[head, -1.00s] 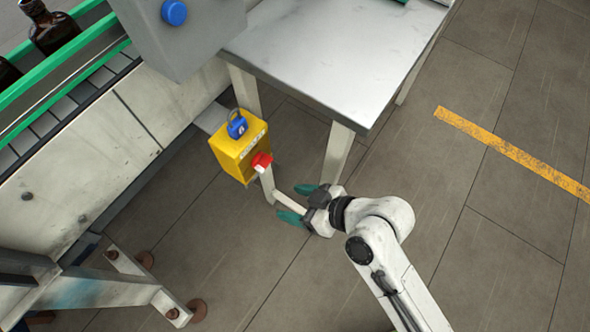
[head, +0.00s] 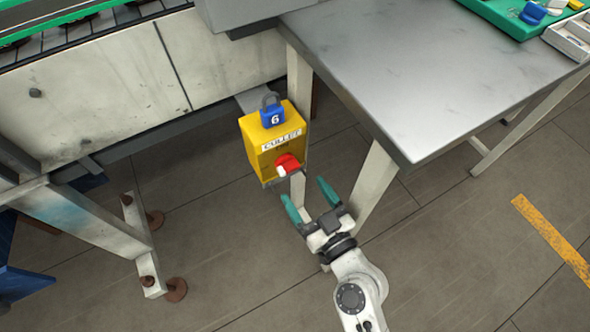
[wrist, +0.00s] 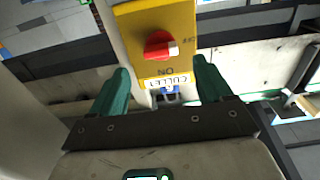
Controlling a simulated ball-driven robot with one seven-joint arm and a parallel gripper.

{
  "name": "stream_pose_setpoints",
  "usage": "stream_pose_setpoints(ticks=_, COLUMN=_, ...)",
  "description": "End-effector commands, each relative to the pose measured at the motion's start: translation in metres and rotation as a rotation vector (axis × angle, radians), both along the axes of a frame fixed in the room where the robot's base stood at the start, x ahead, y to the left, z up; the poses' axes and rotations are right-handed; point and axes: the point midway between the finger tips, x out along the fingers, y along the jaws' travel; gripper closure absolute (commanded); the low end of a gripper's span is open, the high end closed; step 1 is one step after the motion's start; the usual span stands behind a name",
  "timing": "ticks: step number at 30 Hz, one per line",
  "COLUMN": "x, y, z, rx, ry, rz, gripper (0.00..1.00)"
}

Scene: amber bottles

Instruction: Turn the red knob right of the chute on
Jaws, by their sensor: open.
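The red knob (head: 287,162) is on the front of a yellow box (head: 258,152) labelled CULLET. One end of the knob is white; in the head view it is at the lower left. My gripper (head: 305,190) is open and empty, in front of and slightly below the knob, fingers pointing at the box. In the wrist view the knob shows between and beyond the fingertips (wrist: 162,70), apparently not touched. I cannot make out a chute.
A blue padlock (head: 273,114) marked 6 is on top of the box. A steel table (head: 400,70) with a green tray (head: 497,14) stands to the right, one leg (head: 372,188) close to my gripper. The conveyor's side panel (head: 100,90) is at left.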

Motion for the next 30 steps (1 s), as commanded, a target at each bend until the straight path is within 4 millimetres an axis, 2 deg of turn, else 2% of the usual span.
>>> stream_pose_setpoints(ticks=3, x=0.020, y=0.012, z=0.004, rx=0.000, ry=-0.001, rz=0.000, gripper=0.21)
stream_pose_setpoints(ticks=10, x=0.044, y=0.029, z=0.002, rx=0.000, ry=0.000, rz=0.000, gripper=0.21)
stream_pose_setpoints(ticks=23, x=0.052, y=0.035, z=0.000, rx=-0.001, ry=0.001, rz=0.000, gripper=0.21)
stream_pose_setpoints(ticks=30, x=0.051, y=0.035, z=0.000, rx=-0.001, ry=0.001, rz=0.000, gripper=0.42)
